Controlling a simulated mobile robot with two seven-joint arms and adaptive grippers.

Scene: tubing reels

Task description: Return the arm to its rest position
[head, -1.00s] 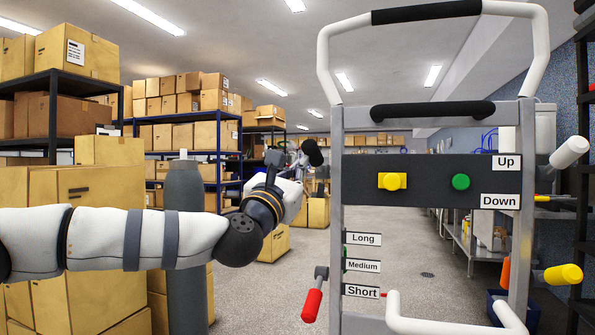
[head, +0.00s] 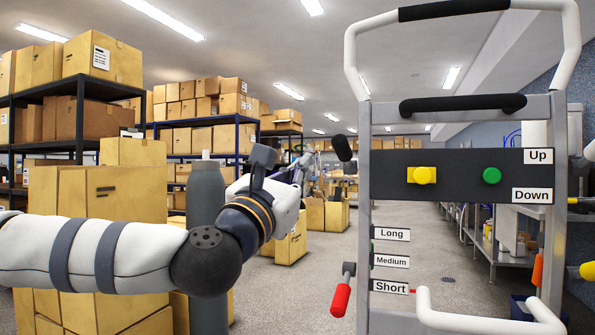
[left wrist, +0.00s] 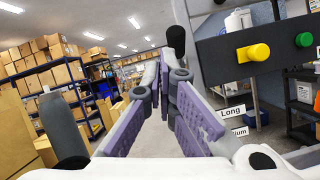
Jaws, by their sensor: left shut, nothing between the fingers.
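My left arm (head: 110,255) comes in from the left in the head view, white with grey bands and a dark elbow joint. It reaches away from me towards the gap left of the metal frame. My left gripper (head: 305,162) is at its far end, partly hidden by my own wrist. In the left wrist view the purple-padded fingers (left wrist: 163,80) come together at the tips with nothing between them. The gripper is apart from the frame, to the left of its panel. My right gripper is not in view.
The metal frame (head: 364,230) carries a panel (head: 455,172) with a yellow knob (head: 422,175) and a green button (head: 492,176). A red-handled lever (head: 341,298) sticks out at its lower left. Boxes (head: 100,210) stack on the left.

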